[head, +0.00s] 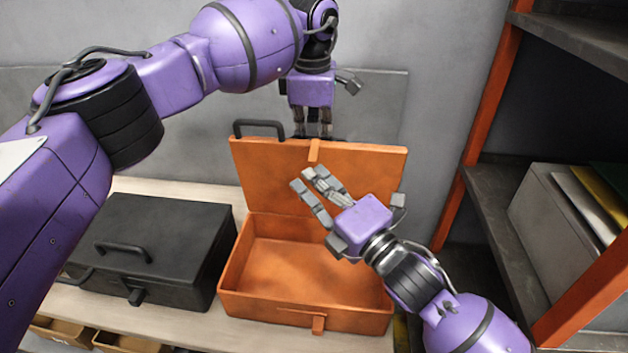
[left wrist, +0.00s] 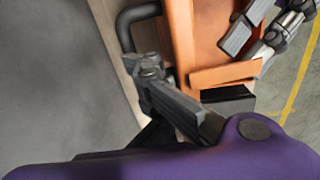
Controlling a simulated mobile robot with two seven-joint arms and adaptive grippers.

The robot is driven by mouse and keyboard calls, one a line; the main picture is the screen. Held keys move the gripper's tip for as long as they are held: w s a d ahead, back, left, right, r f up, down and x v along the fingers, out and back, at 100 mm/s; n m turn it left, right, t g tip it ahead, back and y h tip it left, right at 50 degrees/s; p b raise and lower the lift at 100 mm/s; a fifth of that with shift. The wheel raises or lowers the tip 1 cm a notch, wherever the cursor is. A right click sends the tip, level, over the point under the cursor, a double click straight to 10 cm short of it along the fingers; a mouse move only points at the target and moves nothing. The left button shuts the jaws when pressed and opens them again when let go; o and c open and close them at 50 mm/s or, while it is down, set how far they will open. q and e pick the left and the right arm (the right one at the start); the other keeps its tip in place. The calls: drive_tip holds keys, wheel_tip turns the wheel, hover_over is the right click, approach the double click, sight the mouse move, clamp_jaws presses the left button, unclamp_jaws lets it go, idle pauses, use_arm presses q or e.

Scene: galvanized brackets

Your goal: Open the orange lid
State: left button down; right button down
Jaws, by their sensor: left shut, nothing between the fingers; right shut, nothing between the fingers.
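The orange lid (head: 370,170) stands raised, close to upright, at the back of the orange case (head: 230,290), whose inside is open to view and looks empty. A black handle (head: 258,124) shows at the lid's top edge, left of the middle. My left gripper (head: 312,132) is shut and empty at the lid's top edge, its fingertips partly hidden behind it. The left wrist view shows its fingers (left wrist: 175,100) beside the lid (left wrist: 184,45); contact is unclear. My right gripper (head: 304,182) is shut and empty in front of the lid, above the case.
A closed black case (head: 165,225) stands left of the orange one on the pale bench (head: 165,322). Open drawers (head: 55,330) show below. A shelf with orange posts (head: 482,110) and a box of folders (head: 555,215) stands at right. A grey wall is behind.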

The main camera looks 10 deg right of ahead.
use_arm(q)
drive_tip(key=shift+a+f, duration=0.25)
drive_tip(key=shift+f, duration=0.05)
drive_tip(key=shift+w, duration=0.1)
use_arm(e)
drive_tip(key=shift+w+d+r, duration=0.15)
drive_tip(key=shift+w+r, duration=0.05)
drive_tip(key=shift+w, duration=0.4)
use_arm(q)
drive_tip(key=shift+r, duration=0.1)
drive_tip(key=c, duration=2.5)
unclamp_jaws()
drive_tip(key=o, duration=0.7)
drive_tip(key=shift+c, duration=0.2)
drive_tip(key=shift+d, duration=0.1)
drive_tip(key=shift+r, duration=0.15)
